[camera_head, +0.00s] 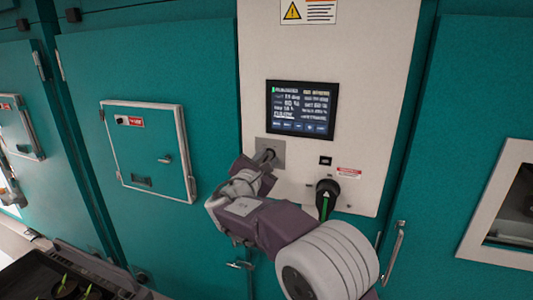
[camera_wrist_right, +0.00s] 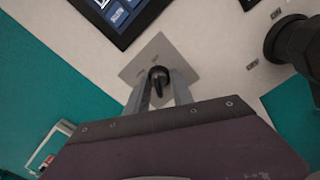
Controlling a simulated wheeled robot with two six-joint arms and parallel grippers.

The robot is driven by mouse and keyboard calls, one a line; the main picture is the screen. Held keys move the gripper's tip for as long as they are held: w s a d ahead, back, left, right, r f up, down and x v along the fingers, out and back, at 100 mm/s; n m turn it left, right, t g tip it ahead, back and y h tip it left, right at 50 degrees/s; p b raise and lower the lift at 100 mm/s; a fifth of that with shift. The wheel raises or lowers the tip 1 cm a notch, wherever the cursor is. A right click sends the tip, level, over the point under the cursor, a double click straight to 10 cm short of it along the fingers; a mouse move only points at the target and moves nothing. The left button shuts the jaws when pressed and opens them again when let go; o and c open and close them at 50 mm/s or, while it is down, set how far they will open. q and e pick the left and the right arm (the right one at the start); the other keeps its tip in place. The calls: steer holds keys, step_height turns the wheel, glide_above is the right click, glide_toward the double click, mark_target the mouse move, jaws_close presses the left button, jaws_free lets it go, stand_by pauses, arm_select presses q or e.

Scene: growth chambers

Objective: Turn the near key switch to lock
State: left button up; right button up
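The key switch (camera_wrist_right: 158,76) is a round black lock with a thin dark key standing out of it, set in a square grey plate (camera_head: 273,151) on the pale control panel. My right gripper (camera_head: 264,160) is at this plate and hides part of the switch in the head view. In the right wrist view its two grey fingers (camera_wrist_right: 160,88) stand on either side of the key, with a visible gap around the key's thin part. Contact at the fingertips cannot be made out. My left gripper is not in view.
A lit display (camera_head: 301,109) sits above the switch. A large black rotary handle with a green mark (camera_head: 326,199) is to its right, close to my right arm. Teal doors flank the panel, one with a small hatch (camera_head: 148,150). A seedling tray (camera_head: 70,278) is at lower left.

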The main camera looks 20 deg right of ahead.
steer(key=shift+w, duration=0.1)
steer(key=shift+a, duration=0.15)
jaws_close()
steer(key=n, duration=0.2)
steer(key=shift+r+n, duration=0.1)
steer(key=shift+n, duration=0.3)
steer(key=n+p, duration=0.1)
steer(key=n, duration=0.1)
steer(key=shift+n, duration=0.4)
steer(key=n+p, duration=0.3)
steer(key=n, duration=0.3)
steer(key=shift+n, duration=0.3)
